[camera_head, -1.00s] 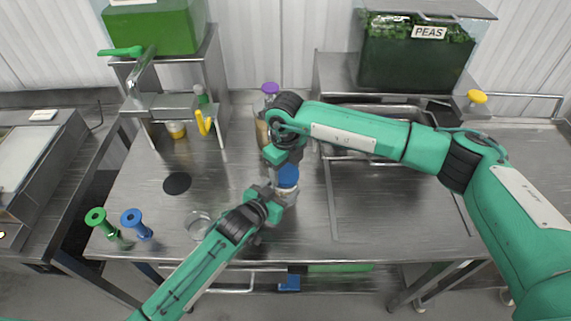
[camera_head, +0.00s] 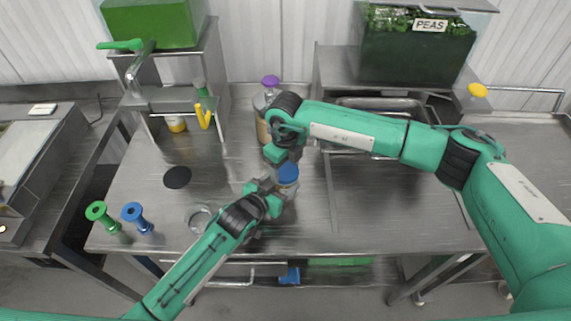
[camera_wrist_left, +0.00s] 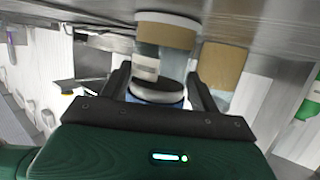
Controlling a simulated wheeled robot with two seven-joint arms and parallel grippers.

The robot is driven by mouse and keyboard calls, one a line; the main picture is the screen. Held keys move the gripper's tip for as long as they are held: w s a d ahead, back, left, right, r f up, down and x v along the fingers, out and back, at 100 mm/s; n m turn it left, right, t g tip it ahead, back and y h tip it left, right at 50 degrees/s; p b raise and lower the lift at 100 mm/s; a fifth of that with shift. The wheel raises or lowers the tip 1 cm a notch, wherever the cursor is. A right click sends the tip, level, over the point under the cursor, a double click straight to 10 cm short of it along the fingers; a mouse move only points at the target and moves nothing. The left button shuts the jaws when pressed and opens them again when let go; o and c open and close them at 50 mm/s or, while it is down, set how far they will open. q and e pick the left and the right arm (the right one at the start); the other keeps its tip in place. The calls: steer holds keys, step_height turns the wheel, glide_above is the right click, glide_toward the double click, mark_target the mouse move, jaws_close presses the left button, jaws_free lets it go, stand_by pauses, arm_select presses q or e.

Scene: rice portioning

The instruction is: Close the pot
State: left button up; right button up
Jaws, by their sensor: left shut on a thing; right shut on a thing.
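The pot appears to be a clear jar (camera_head: 287,188) with pale contents near the table's middle. A blue lid (camera_head: 288,174) is at its top; whether it is fully seated is unclear. My left gripper (camera_head: 272,188) is shut on the jar from the left. My right gripper (camera_head: 282,153) is above, shut on the blue lid, its fingertips partly hidden by its wrist. In the left wrist view, the jar (camera_wrist_left: 147,66) appears inverted between my left fingers (camera_wrist_left: 160,92), with a dark disc and blue edge (camera_wrist_left: 155,98) at the lid end.
A purple-lidded jar (camera_head: 270,82) stands close behind. A dispenser stand (camera_head: 180,98) is at back left. A blue spool-shaped item (camera_head: 134,213), a green one (camera_head: 98,212) and a glass bowl (camera_head: 200,216) are left. The steel table (camera_head: 400,225) is clear front right.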

steer(key=shift+f, duration=0.55)
arm_select(q)
jaws_close()
arm_select(e)
steer(key=shift+m, duration=1.7)
steer(key=o, duration=1)
steer(key=shift+c, duration=0.2)
steer(key=shift+r, duration=0.1)
steer(key=shift+r, duration=2.2)
steer(key=shift+c, duration=0.3)
